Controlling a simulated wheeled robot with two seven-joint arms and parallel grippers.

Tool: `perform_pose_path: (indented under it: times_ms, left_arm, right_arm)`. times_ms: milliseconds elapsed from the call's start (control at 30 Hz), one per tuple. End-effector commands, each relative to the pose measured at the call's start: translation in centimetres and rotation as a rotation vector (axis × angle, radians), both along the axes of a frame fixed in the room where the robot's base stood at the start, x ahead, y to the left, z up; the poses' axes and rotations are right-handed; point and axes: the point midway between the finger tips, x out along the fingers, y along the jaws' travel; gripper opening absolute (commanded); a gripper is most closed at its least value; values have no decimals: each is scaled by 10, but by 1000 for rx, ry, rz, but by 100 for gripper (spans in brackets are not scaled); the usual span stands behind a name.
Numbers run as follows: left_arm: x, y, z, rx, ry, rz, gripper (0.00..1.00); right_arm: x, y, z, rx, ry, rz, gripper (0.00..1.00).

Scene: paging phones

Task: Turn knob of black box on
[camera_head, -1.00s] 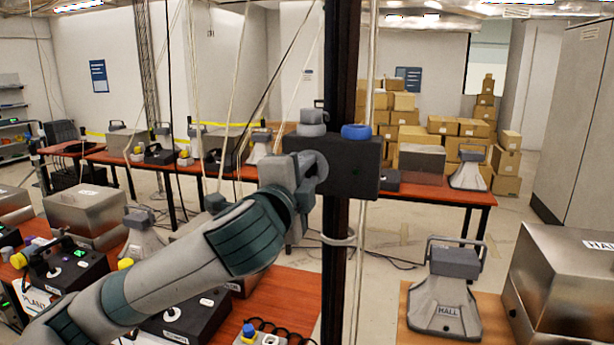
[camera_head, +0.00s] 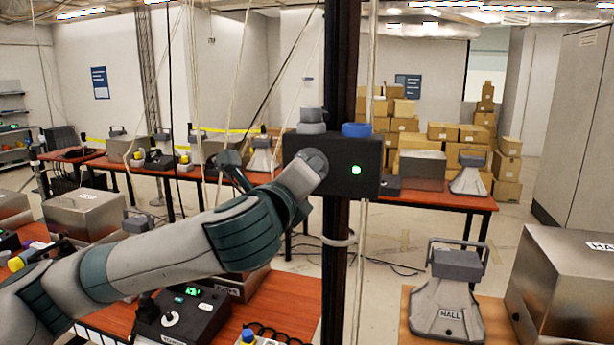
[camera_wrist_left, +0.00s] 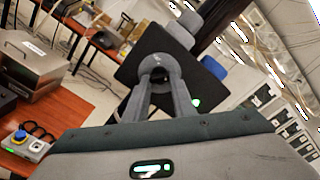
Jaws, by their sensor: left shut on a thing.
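The black box (camera_head: 340,151) is fixed to a dark upright post, with a green light (camera_head: 356,170) lit on its front face. In the head view my left gripper (camera_head: 314,166) is at the left part of that face. In the left wrist view my left gripper (camera_wrist_left: 160,76) is shut on the round grey knob (camera_wrist_left: 157,70) on the box's front. The box (camera_wrist_left: 140,56) and its green light (camera_wrist_left: 195,102) also show there. The fingers and wrist partly hide the knob. My right gripper is not in view.
Hanging cables (camera_head: 364,250) run beside the post. Other boxes with controls (camera_head: 182,314) stand on the table below my arm.

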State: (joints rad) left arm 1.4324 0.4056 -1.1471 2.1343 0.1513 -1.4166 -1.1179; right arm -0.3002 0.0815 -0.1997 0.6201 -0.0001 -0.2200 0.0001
Motion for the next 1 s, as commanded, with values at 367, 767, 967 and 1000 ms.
perform_pose_path:
  times_ms: [367,767,967,1000]
  left_arm:
    - [0,0,-3,67,-17,0,1]
    - [0,0,-2,66,-18,-1,42]
    - [0,0,-1,64,-19,-1,42]
    - [0,0,-1,64,-19,-1,42]
  right_arm:
    - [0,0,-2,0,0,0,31]
    - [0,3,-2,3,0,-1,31]
    - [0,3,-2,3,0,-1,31]
    - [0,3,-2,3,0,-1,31]
